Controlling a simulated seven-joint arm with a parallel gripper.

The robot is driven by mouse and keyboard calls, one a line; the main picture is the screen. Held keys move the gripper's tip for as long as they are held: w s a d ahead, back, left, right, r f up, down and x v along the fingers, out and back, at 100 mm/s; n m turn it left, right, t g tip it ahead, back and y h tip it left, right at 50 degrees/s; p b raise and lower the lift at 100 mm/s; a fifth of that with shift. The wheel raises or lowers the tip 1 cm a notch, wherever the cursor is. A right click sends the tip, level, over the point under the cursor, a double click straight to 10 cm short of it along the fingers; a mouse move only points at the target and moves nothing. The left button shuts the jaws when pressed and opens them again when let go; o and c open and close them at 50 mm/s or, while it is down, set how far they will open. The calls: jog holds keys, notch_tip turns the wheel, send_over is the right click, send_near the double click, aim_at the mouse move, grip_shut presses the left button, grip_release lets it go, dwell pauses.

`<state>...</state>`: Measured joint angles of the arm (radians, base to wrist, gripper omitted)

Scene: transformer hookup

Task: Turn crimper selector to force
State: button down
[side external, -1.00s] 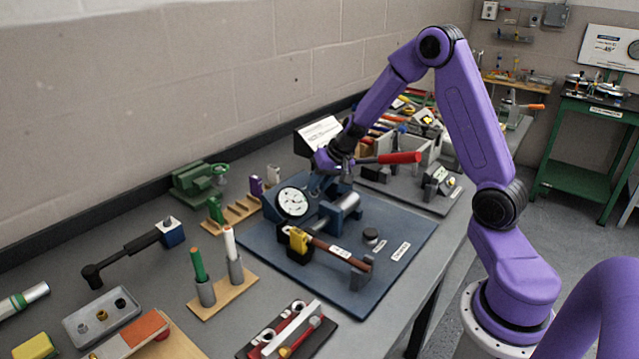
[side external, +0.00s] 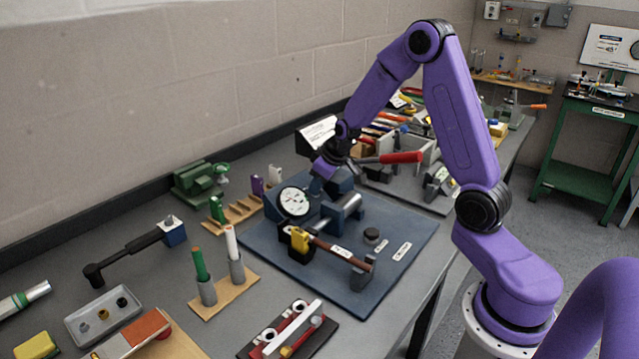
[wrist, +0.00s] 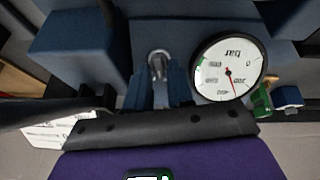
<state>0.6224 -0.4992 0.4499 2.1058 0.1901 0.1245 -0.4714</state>
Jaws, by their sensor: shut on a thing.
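The crimper is a dark blue machine with a round white dial gauge (side external: 295,201), standing on a blue base plate (side external: 395,270). The gauge (wrist: 228,68) also shows in the wrist view, marked "bar", with a red needle. My gripper (side external: 322,184) is low at the crimper, behind and right of the gauge. In the wrist view my gripper (wrist: 165,88) is shut on a small grey metal selector lever (wrist: 157,60) between dark blue blocks. The fingers hide part of the lever. I cannot read any selector marking.
A red-handled lever (side external: 400,157) sticks out close to my wrist on the right. A wooden rack (side external: 232,216) stands left of the crimper.

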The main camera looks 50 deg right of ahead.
jog(key=n, duration=0.3)
jog(key=shift+a+h, duration=0.2)
jog(key=shift+h, duration=0.1)
jog(key=shift+s+n, duration=0.1)
jog(key=shift+n, duration=0.3)
jog(key=c, duration=1.3)
grip_release()
jog(key=shift+c, duration=0.2)
jog(key=v, duration=1.7)
jog(key=shift+s, duration=0.2)
jog(key=shift+a+r, duration=0.1)
